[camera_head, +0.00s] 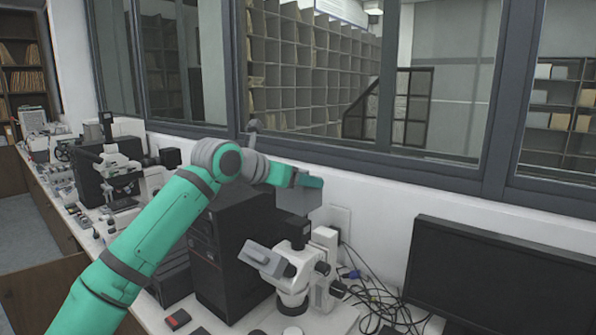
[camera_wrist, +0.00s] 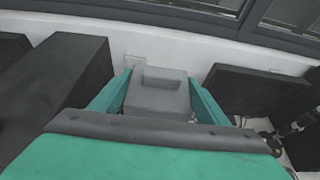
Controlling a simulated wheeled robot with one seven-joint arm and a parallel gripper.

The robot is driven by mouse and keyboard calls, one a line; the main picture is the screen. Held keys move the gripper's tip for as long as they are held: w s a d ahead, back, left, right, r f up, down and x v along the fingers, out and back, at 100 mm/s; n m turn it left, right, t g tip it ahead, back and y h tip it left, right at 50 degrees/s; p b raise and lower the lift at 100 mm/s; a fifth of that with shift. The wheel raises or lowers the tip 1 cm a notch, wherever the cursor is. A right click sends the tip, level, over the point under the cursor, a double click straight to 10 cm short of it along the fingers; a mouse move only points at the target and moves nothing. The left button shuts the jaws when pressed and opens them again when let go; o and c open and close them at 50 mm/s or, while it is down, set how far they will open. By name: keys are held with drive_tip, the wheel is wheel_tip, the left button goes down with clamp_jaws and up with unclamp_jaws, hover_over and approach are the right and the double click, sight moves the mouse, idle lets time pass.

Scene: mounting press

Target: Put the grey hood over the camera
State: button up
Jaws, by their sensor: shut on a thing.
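The grey hood (camera_head: 298,201) is a small box held in my gripper (camera_head: 302,181). In the wrist view the hood (camera_wrist: 157,98) sits between the two green fingers, which are shut on its sides. The camera (camera_head: 299,233) is the black upright piece on top of the white microscope (camera_head: 294,286). In the head view the hood appears just above the camera's top, and I cannot tell the exact gap or depth offset. The wrist view does not show the camera; the hood and gripper cover the middle.
A black computer tower (camera_head: 232,255) stands left of the microscope, and a dark monitor (camera_head: 500,275) stands on the right. Loose cables (camera_head: 372,298) lie between microscope and monitor. A window frame (camera_head: 390,165) and white wall run behind. More microscopes (camera_head: 118,178) line the bench at left.

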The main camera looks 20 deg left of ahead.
sight(300, 219)
wheel_tip(300, 219, down, 2)
drive_tip(key=shift+a+f, duration=0.1)
drive_tip(key=shift+f, duration=3.9)
drive_tip(key=shift+f, duration=0.6)
drive_tip(key=o, duration=1.1)
drive_tip(key=shift+o, duration=0.2)
drive_tip(key=v, duration=1)
drive_tip(key=shift+s+r, duration=0.25)
drive_tip(key=shift+s, duration=0.1)
